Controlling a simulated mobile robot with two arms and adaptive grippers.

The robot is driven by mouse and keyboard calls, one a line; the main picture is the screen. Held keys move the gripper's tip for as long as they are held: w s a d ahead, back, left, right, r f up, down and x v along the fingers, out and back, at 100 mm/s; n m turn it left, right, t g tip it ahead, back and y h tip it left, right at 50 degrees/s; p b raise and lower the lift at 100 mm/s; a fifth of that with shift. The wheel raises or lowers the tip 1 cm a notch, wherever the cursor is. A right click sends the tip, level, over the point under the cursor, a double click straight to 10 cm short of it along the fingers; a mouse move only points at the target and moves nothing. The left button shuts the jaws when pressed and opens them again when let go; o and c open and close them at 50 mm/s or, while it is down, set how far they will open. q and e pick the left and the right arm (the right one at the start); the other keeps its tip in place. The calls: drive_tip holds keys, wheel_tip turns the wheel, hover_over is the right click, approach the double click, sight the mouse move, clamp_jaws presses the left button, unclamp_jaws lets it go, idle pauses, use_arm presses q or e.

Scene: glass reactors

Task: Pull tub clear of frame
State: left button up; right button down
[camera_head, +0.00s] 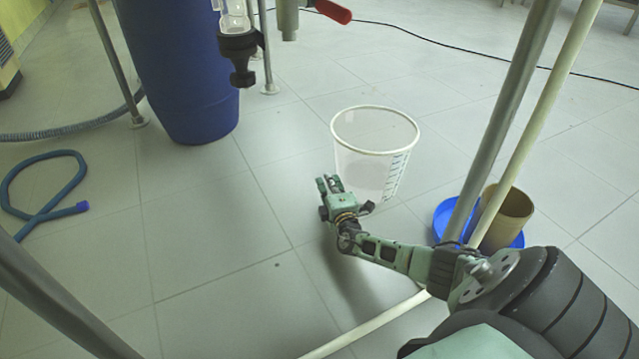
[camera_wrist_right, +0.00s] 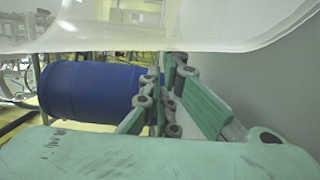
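The tub (camera_head: 372,165) is a translucent white bucket with an open top and dark scale marks on its right side. It stands upright on the tiled floor, left of the slanting frame poles (camera_head: 508,110). My right gripper (camera_head: 328,183) is low beside the tub's lower left side, overlapping its base in the head view. In the right wrist view the tub's pale wall (camera_wrist_right: 150,25) fills the top, beside the fingers (camera_wrist_right: 180,70) and not between them. Whether the gripper touches the tub or how far its fingers are apart is unclear. My left gripper is not in view.
A blue drum (camera_head: 180,70) stands behind left. A valve outlet (camera_head: 240,60) hangs above the floor. A brown pot (camera_head: 505,215) and a blue bowl (camera_head: 445,217) are by the poles. A blue hose (camera_head: 45,215) lies left. Floor left of the tub is clear.

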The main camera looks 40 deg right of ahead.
drive_tip(key=s+d, duration=0.1)
drive_tip(key=d, duration=0.7)
drive_tip(key=s+d, duration=0.1)
drive_tip(key=d, duration=0.3)
drive_tip(key=shift+s+f, duration=0.2)
drive_tip(key=shift+s, duration=0.15)
drive_tip(key=shift+s+d+r, duration=0.15)
drive_tip(key=shift+d, duration=0.35)
drive_tip(key=shift+s+d+r, duration=0.1)
drive_tip(key=shift+d+r, duration=0.05)
drive_tip(key=shift+d, duration=0.35)
